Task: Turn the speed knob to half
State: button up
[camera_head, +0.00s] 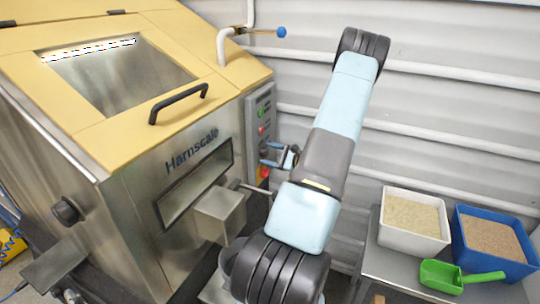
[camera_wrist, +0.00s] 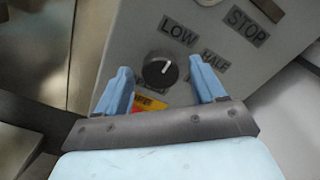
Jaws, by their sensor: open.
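The speed knob (camera_wrist: 160,70) is a round black dial on the grey control panel in the wrist view. Its short white mark points up and slightly right, toward the LOW label (camera_wrist: 177,31). The HALF label (camera_wrist: 213,62) is right of the knob, partly covered by a finger. My gripper (camera_wrist: 160,66) is open, its blue fingers on either side of the knob; I cannot tell whether they touch it. In the head view my gripper (camera_head: 279,157) is at the side panel (camera_head: 252,122) of the hopper, and I cannot make out the knob there.
A STOP label (camera_wrist: 247,25) is above right of the knob, with a dark part beside it. The steel hopper (camera_head: 135,215) stands left of my arm. A white bin (camera_head: 407,242), a blue bin (camera_head: 463,256) and a green scoop (camera_head: 445,277) are at right.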

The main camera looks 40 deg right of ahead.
jog(key=shift+c, duration=0.2)
jog(key=c, duration=1)
jog(key=shift+m, duration=0.4)
jog(key=m, duration=0.3)
jog(key=shift+m, duration=2.5)
jog(key=o, duration=1)
